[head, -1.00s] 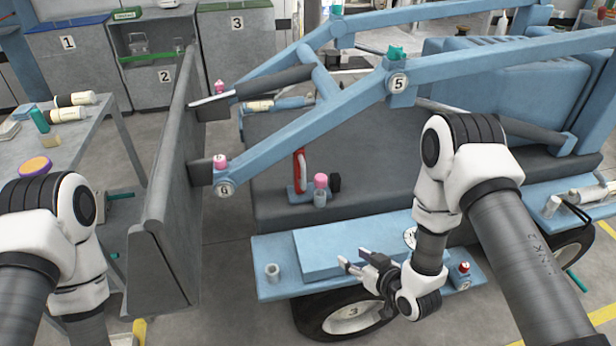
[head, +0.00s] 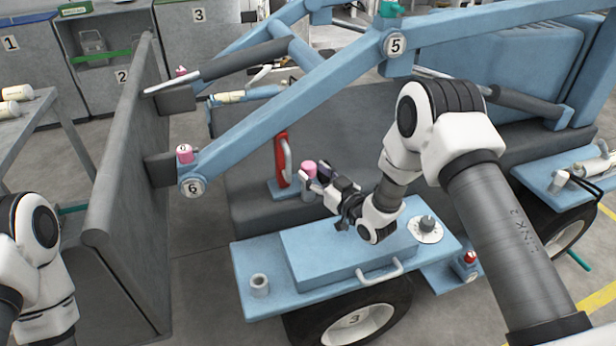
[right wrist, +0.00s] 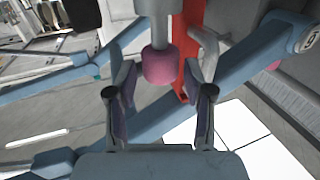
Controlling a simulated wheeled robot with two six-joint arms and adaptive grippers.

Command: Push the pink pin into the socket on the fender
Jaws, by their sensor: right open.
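The pink-headed pin (head: 308,170) stands upright on its grey lower part on a small blue bracket beside a red handle. My right gripper (head: 315,184) is open at the pin, its fingers pointing left. In the right wrist view, the pink head (right wrist: 160,65) shows between and just past the open fingertips (right wrist: 158,82); I cannot tell if they touch it. A short grey hollow cylinder (head: 259,284), seemingly the socket, stands empty at the left end of the blue fender (head: 280,305). My left gripper is out of view; only part of that arm shows at the left edge.
The red handle (head: 281,158) stands close beside the pin. A raised blue box (head: 335,262) with a grab handle (head: 380,272) and a round knob (head: 427,225) sit on the fender. Blue loader arms (head: 290,110) pass above. A red button (head: 470,258) is at right.

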